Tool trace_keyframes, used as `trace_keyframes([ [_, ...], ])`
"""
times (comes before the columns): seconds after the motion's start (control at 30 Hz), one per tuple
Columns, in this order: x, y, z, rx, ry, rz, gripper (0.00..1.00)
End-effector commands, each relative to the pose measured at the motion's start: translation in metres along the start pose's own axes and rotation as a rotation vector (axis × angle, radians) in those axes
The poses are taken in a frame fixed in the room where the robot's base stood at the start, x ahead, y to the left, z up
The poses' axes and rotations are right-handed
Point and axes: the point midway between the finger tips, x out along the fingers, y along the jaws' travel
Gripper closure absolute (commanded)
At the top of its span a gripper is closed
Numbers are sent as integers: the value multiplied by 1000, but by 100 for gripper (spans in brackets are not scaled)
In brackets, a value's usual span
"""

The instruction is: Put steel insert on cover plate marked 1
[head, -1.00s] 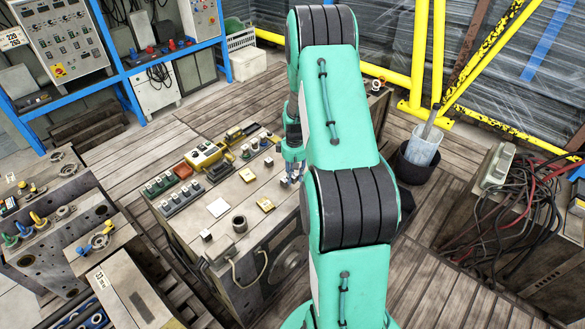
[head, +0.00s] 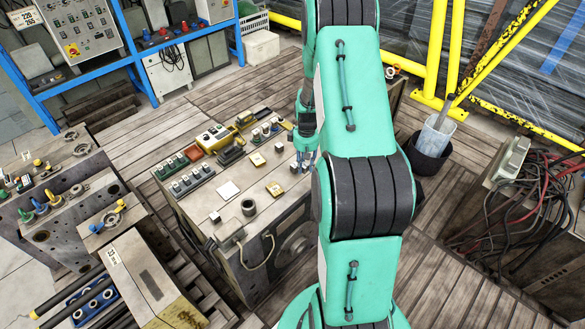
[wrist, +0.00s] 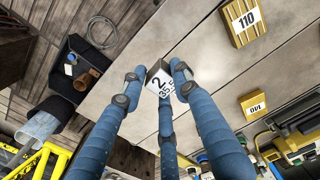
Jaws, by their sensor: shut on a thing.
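My gripper (wrist: 157,80) has blue fingers closed around a small grey steel insert (wrist: 160,75). The insert's white label shows a large 2 with 35.5 under it. In the head view my gripper (head: 303,160) is at the right part of the grey bench top, partly beside my arm. I cannot tell whether the insert touches the bench. One yellow plate (wrist: 243,22) with a label 110 lies at the upper right of the wrist view. A smaller yellow plate (wrist: 254,106) lies below it, its label turned. I cannot make out a plate marked 1.
The bench (head: 212,213) also bears a white square plate (head: 229,190), a dark ring (head: 248,207), and racks of small blocks (head: 190,180) at its left. A dark tray (wrist: 85,75) shows left in the wrist view. Cables (head: 500,205) lie on the right.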

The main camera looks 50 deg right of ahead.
Motion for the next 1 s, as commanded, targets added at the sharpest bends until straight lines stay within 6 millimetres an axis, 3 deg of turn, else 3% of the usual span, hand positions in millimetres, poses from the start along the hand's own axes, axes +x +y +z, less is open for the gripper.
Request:
trace_keyframes([
  [0.27,-2,-4,-4,0,1,1,100],
  [0.47,-6,-23,-22,7,1,0,100],
  [0.67,-15,-62,-54,21,1,0,100],
  [1.0,-34,-154,-115,60,1,-1,100],
])
